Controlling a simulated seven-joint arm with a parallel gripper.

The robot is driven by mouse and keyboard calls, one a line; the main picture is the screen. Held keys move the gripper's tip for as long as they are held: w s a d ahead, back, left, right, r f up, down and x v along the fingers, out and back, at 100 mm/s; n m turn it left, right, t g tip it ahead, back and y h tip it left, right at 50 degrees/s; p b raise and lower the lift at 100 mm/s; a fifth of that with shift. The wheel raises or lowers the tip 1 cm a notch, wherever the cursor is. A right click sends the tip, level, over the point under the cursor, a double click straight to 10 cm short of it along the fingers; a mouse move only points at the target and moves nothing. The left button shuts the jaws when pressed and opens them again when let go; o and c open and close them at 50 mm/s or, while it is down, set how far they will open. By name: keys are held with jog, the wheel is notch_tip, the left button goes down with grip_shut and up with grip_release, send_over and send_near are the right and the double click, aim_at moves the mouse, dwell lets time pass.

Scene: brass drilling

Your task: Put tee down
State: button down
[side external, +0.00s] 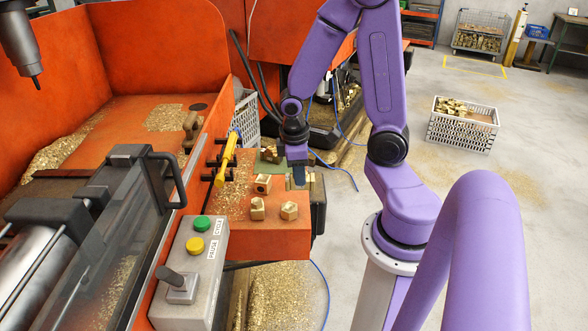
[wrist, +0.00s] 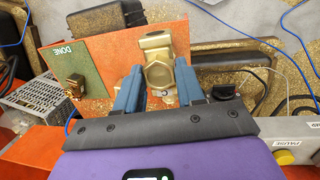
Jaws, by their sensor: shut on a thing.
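My gripper (wrist: 158,85) has two blue fingers, shut on a brass tee (wrist: 157,62) in the wrist view. The tee is over the orange shelf (wrist: 110,82), to the right of the green mat marked DONE (wrist: 80,52). I cannot tell whether the tee touches the shelf. One brass fitting (wrist: 75,86) sits on the mat. In the side view my gripper (side external: 298,176) points down at the right part of the shelf (side external: 285,243), and the held tee is mostly hidden by the fingers. The mat (side external: 262,162) is partly covered there.
A yellow-handled tool (side external: 227,160) hangs on the machine's edge. A button box (side external: 190,270) is at the front left.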

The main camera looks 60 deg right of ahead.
jog(key=w+a+m+g, duration=0.1)
jog(key=w+a+m, duration=0.4)
jog(key=w+a, duration=0.5)
jog(key=shift+a+f, duration=0.4)
jog(key=shift+a, duration=0.45)
jog(key=shift+d, duration=0.15)
dwell(0.7)
jog(key=s+d+r+m+y, duration=0.1)
jog(key=s+d+m, duration=0.45)
jog(key=d, duration=0.35)
jog(key=s+d+r+m+y, duration=0.2)
jog(key=s+d+m, duration=0.2)
jog(key=d+m, duration=0.4)
jog(key=shift+n, duration=0.25)
jog(key=w+d+f, duration=0.2)
jog(key=w+f, duration=0.1)
jog(key=w+d+f, duration=0.3)
jog(key=w+f, duration=0.1)
jog(key=w+d+f, duration=0.3)
jog(key=w, duration=0.1)
jog(key=shift+d+f, duration=0.15)
jog(key=shift+d, duration=0.05)
jog(key=shift+w+f, duration=0.1)
jog(key=shift+f, duration=1.5)
